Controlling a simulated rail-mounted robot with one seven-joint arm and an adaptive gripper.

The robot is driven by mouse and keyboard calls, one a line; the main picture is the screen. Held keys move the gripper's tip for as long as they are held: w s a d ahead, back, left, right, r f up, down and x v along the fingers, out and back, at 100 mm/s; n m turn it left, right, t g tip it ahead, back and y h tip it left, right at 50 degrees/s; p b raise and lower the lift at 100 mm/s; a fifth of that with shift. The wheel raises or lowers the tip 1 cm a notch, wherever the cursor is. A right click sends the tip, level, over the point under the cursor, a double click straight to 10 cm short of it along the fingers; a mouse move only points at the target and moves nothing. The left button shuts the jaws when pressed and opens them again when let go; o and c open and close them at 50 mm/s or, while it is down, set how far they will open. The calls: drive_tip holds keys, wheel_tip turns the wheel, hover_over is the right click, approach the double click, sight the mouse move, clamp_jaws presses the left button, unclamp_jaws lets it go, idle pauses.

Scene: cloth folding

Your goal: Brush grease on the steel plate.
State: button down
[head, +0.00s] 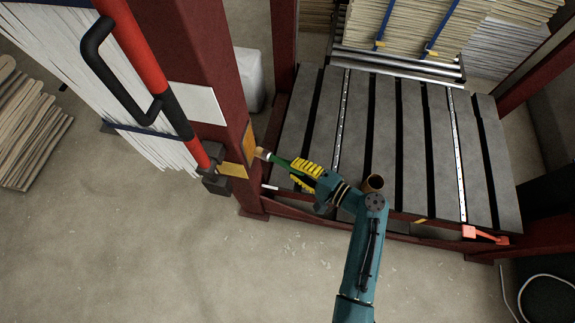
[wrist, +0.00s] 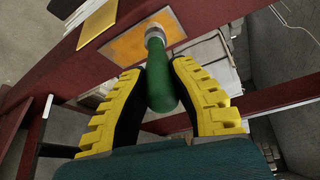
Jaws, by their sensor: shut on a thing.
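My gripper (head: 300,170) has yellow ridged fingers and is shut on the green handle of a brush (head: 279,161). In the wrist view the green handle (wrist: 160,88) lies between both fingers and points away from me. The brush's far end is at a flat plate (head: 249,142) on the dark red post; whether the bristles touch cannot be told. In the wrist view this plate (wrist: 122,47) is largely orange-yellow with a paler edge, and the brush's metal collar overlaps its right part.
A small yellow plate (head: 234,170) sticks out left of the post (head: 190,45). A red-black bar (head: 135,50) hangs at left. The floor in front is clear.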

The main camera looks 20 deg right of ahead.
drive_tip(key=shift+s+d, duration=0.75)
drive_tip(key=shift+d, duration=0.4)
drive_tip(key=shift+s+d+b, duration=0.3)
drive_tip(key=shift+s+d, duration=0.55)
drive_tip(key=shift+d, duration=0.3)
